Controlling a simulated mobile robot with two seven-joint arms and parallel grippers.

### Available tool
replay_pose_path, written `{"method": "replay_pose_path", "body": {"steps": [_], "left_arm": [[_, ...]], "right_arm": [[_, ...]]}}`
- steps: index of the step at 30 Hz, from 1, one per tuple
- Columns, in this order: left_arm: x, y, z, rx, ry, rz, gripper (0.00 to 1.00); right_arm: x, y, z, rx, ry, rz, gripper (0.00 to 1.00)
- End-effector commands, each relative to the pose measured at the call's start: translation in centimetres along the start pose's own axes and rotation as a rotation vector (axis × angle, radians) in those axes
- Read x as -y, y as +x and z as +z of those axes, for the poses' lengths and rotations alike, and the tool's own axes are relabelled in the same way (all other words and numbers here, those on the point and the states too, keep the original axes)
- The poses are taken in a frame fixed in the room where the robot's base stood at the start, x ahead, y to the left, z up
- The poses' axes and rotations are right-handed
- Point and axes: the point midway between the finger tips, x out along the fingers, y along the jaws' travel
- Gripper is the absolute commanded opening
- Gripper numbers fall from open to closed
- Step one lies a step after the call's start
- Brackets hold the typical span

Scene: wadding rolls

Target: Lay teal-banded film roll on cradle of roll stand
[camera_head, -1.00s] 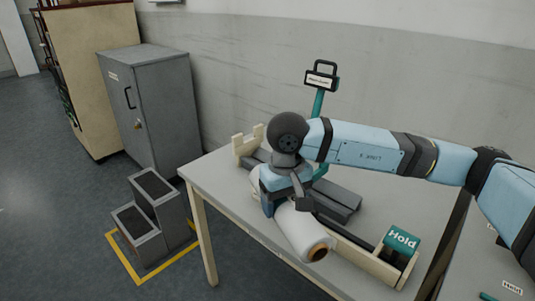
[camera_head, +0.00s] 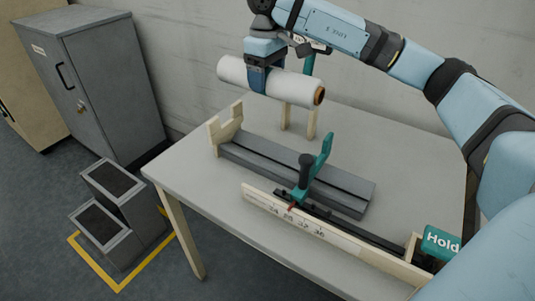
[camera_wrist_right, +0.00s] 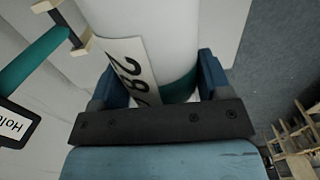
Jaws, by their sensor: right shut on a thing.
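My right gripper (camera_head: 263,80) is shut around the middle of a white film roll (camera_head: 301,88) and holds it in the air above the back of the table. The roll lies roughly level, its brown core end facing right. In the right wrist view, the roll (camera_wrist_right: 208,25) shows a teal band (camera_wrist_right: 180,89) between the fingers and a label with digits. A notched pale wooden upright (camera_head: 225,127) stands at the left end of a grey grooved block. Two pale posts (camera_head: 311,122) stand behind, below the roll. Which upright belongs to the cradle is unclear. My left gripper is out of view.
A numbered wooden rail (camera_head: 300,224) with a teal-and-black slider (camera_head: 305,176) runs along the table front. A teal "Hold" block (camera_head: 440,243) is at its right end. The grey block (camera_head: 290,172) lies behind it. The table's left corner is clear.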

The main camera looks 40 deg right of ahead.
Motion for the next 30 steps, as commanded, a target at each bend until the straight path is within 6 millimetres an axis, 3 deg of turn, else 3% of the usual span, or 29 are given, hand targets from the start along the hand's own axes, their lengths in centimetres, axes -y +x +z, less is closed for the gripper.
{"method": "replay_pose_path", "body": {"steps": [4,18,30], "left_arm": [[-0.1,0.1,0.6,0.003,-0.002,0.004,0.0],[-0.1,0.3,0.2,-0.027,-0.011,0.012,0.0],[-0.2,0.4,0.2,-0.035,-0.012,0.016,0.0]], "right_arm": [[-0.4,2.0,0.1,0.002,-0.013,-0.003,0.25],[-0.3,13.2,0.0,0.001,-0.012,-0.002,0.25],[-0.3,16.6,0.0,0.0,-0.012,-0.001,0.25]]}}
